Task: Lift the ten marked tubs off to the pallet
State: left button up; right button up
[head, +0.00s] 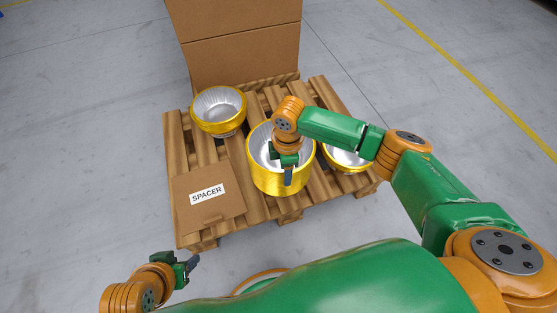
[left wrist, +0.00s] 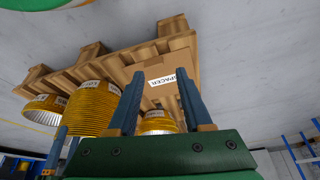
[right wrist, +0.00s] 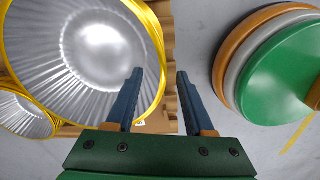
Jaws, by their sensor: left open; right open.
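Gold-rimmed silver tubs stand in three stacks on the wooden pallet (head: 290,207): a back-left stack (head: 218,104), a tall middle stack (head: 270,181) and a right stack (head: 345,160) partly hidden by my right arm. My right gripper (head: 288,172) is open at the front of the middle stack. In the right wrist view, one finger shows over the inside of a tub (right wrist: 95,50) and the other outside its rim; contact cannot be told. My left gripper (head: 191,266) is open and empty, off the pallet's front-left. Labels show on the stacks in the left wrist view (left wrist: 93,110).
A flat cardboard piece labelled SPACER (head: 208,214) lies on the pallet's front-left corner. A large cardboard box (head: 240,45) stands at the pallet's back edge. The grey floor around the pallet is clear, with a yellow line (head: 470,75) at the right.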

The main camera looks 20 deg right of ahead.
jog(key=shift+f+b, duration=0.6)
jog(key=shift+f, duration=0.35)
jog(key=shift+f+b, duration=0.4)
jog(key=shift+f, duration=0.35)
pick_arm(q)
jog(key=w+d+r+t+h, duration=0.2)
jog(key=w+d+r+t, duration=0.1)
jog(key=w+r+t, duration=0.6)
jog(key=w+r, duration=0.1)
jog(key=w, duration=0.2)
jog(key=shift+d+m, duration=0.3)
jog(key=shift+d, duration=0.05)
pick_arm(e)
grip_shut()
